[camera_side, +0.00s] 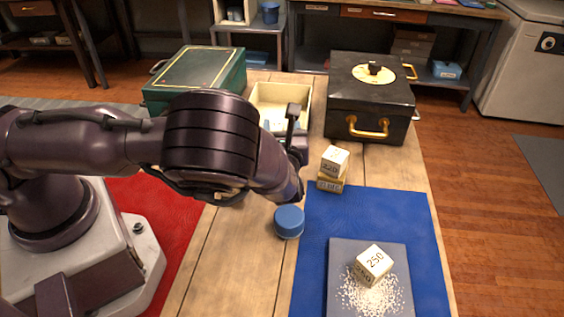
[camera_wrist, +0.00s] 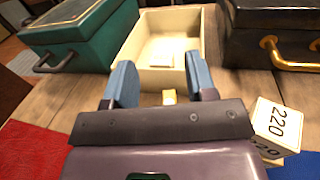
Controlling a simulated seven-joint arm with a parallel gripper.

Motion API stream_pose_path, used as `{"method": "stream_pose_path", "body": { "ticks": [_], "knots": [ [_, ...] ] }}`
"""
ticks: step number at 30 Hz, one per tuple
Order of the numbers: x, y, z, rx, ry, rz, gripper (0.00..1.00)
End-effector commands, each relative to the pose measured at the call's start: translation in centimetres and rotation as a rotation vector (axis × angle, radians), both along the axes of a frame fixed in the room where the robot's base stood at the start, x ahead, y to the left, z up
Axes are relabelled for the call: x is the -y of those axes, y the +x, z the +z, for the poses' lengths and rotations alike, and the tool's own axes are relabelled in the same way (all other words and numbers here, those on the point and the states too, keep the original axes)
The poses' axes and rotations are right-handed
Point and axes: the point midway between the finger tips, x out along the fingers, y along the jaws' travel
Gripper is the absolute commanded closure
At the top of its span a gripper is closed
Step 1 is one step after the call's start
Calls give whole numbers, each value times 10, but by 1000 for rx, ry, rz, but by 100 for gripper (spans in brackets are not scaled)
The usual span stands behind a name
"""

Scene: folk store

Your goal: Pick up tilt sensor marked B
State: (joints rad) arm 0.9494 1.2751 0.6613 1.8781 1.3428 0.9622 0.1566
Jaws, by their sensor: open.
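No tilt sensor with a readable B mark can be made out in either view. My gripper (camera_wrist: 161,78) is open, with its two blue fingers apart in front of the cream open box (camera_wrist: 174,19). A small yellowish thing (camera_wrist: 169,97) shows between the fingers, partly hidden by the gripper body; no mark on it is readable. A pale flat piece (camera_wrist: 165,50) lies inside the cream box, also unreadable. In the side view the cream box (camera_side: 300,97) stands behind my wrist, which hides most of the gripper.
A green case (camera_side: 195,75) stands left of the cream box, a black chest (camera_side: 370,105) right. Two stacked cubes (camera_side: 335,158), the top marked 220, stand near my wrist. A blue round piece (camera_side: 288,222) sits in front. A 250 cube (camera_side: 374,262) rests on a grey slab with white grains.

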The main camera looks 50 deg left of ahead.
Motion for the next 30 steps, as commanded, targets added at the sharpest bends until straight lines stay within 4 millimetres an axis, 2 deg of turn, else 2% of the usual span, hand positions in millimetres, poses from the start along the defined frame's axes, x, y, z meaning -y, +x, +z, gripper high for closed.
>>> {"method": "stream_pose_path", "body": {
  "ticks": [11,17,22,30],
  "knots": [
    [1,2,-35,-22,19,-15,49],
    [0,1,-73,-24,18,-14,49],
    [-20,15,-70,-20,16,-12,49],
    [-24,18,-70,-20,15,-13,49]
  ]
}}
